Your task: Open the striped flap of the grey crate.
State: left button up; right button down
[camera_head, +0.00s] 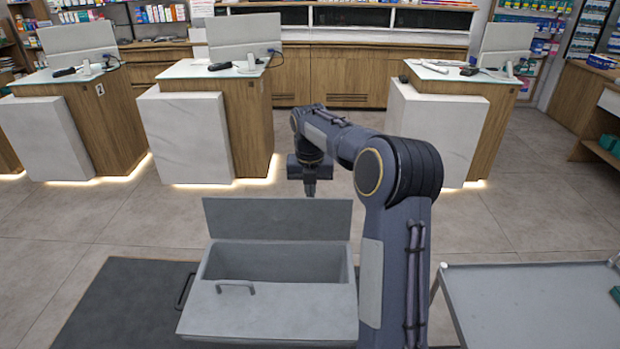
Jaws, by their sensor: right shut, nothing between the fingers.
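The grey crate (200,268) stands at the bottom centre of the head view. Its rear flap (278,219) stands raised at the back edge, and the rear part of the crate is open, showing a grey inside. The front flap (290,308) lies flat and shut, with a small bar handle (235,287) near its rear left. I cannot make out stripes on either flap. My right gripper (310,191) points down, shut and empty, by the top edge of the raised flap; whether it touches is unclear. My left gripper is out of view.
A grey table (535,300) stands at the right. Several white-and-wood counters (186,135) with screens stand beyond the crate. A dark mat (110,300) lies under the crate. The tiled floor between crate and counters is clear. My right arm hides part of the crate's right side.

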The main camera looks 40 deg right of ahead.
jog(key=shift+f, duration=0.45)
jog(key=w+d+p, duration=0.1)
jog(key=w+d+f+p, duration=0.1)
jog(key=p, duration=0.1)
jog(key=w+d+p, duration=0.1)
jog(key=shift+w+f, duration=0.25)
jog(key=shift+f, duration=0.15)
